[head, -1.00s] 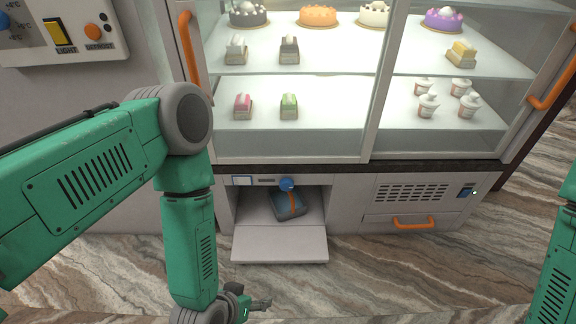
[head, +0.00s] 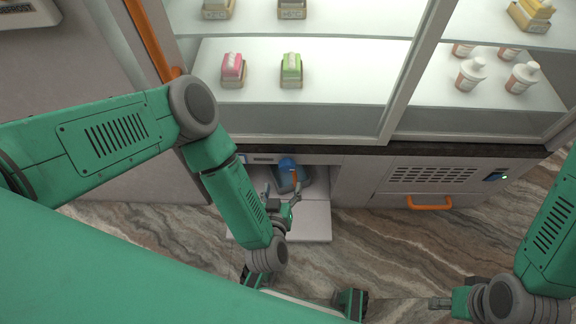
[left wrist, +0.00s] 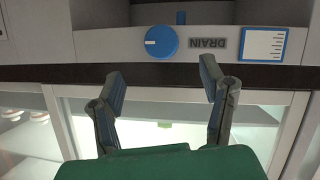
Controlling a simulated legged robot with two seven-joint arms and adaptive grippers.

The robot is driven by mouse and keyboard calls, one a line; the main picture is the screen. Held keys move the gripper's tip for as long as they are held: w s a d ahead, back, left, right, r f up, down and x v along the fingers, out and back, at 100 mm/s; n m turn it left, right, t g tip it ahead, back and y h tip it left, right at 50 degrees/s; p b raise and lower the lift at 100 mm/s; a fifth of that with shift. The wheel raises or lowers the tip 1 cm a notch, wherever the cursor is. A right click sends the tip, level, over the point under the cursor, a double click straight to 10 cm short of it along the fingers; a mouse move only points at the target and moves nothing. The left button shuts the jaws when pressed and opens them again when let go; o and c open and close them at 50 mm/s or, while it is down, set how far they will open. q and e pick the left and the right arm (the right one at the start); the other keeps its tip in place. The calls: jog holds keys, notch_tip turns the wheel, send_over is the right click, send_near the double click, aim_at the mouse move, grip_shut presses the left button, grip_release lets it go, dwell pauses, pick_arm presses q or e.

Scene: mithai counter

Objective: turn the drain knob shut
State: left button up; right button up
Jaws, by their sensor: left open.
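The drain knob (head: 287,165) is a round blue dial on the front panel under the glass case, above the open compartment. In the left wrist view the knob (left wrist: 161,42) carries a short white mark pointing left, beside an upside-down DRAIN label (left wrist: 207,43). My left gripper (head: 285,197) is open and empty in front of the compartment, short of the knob. In the left wrist view its fingers (left wrist: 163,83) stand apart, with the knob beyond the gap between them and untouched. My right gripper (head: 445,303) is low at the right, away from the panel; its fingers are unclear.
The compartment's flap (head: 315,220) lies open below the knob. A blue box with an orange strap (head: 295,181) sits inside, partly hidden by my left gripper. A vented panel with an orange handle (head: 430,202) is to the right. Sweets stand behind the glass above.

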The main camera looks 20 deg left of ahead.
aim_at(286, 169)
pick_arm(q)
jog(key=b+x, duration=0.1)
jog(key=x, duration=0.3)
jog(key=b+x, duration=0.1)
jog(key=x, duration=0.3)
jog(key=shift+w+a+f+b, duration=0.15)
jog(key=shift+a+f+b, duration=0.1)
jog(key=shift+b, duration=0.1)
jog(key=shift+w+d+f, duration=0.1)
jog(key=shift+w, duration=0.6)
jog(key=c, duration=1.1)
